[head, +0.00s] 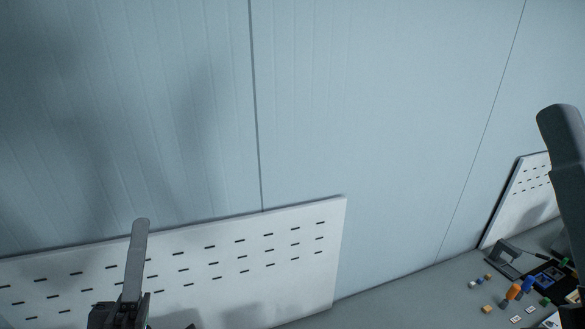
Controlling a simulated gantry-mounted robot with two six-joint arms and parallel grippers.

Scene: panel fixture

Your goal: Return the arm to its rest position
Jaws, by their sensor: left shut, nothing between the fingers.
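My left gripper (139,225) stands at the bottom left, its fingers pointing up and pressed together with nothing between them. It shows in front of a white slotted panel (300,262). The rest of the left arm is cut off by the bottom edge of the view. A grey arm link of mine shows at the right edge. My right gripper is not in view.
A pale blue wall (370,110) with dark seams fills most of the view. A grey surface (400,300) runs along its foot. At the lower right are small coloured blocks, an orange piece (513,292), a dark tray and a second slotted panel (515,205).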

